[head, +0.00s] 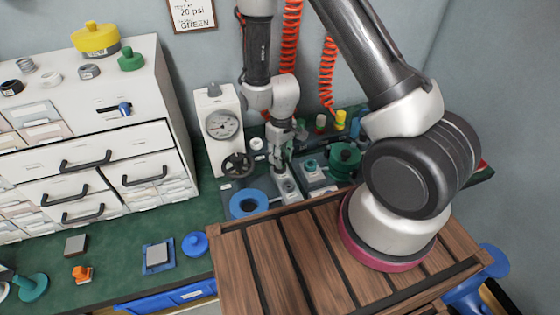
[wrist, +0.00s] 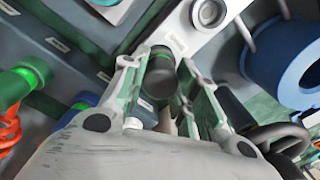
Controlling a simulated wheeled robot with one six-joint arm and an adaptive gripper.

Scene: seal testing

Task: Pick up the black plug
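The black plug (wrist: 159,74) shows in the wrist view as a dark round-ended piece between the two fingers of my gripper (wrist: 158,68). The fingers stand apart, one on each side of it. A narrow gap seems to remain beside the plug, and I see no clear firm contact. In the head view my gripper (head: 279,153) points down over the grey fixtures at the back of the bench. The plug is not distinguishable there, hidden by the gripper or too small.
A blue ring (head: 248,204) lies left of the gripper. A pressure gauge box (head: 221,124) with a black handwheel (head: 237,166) stands behind left. Green fittings (head: 345,158) stand to the right. A slatted wooden surface (head: 290,261) is in front. A white drawer cabinet (head: 95,160) is at left.

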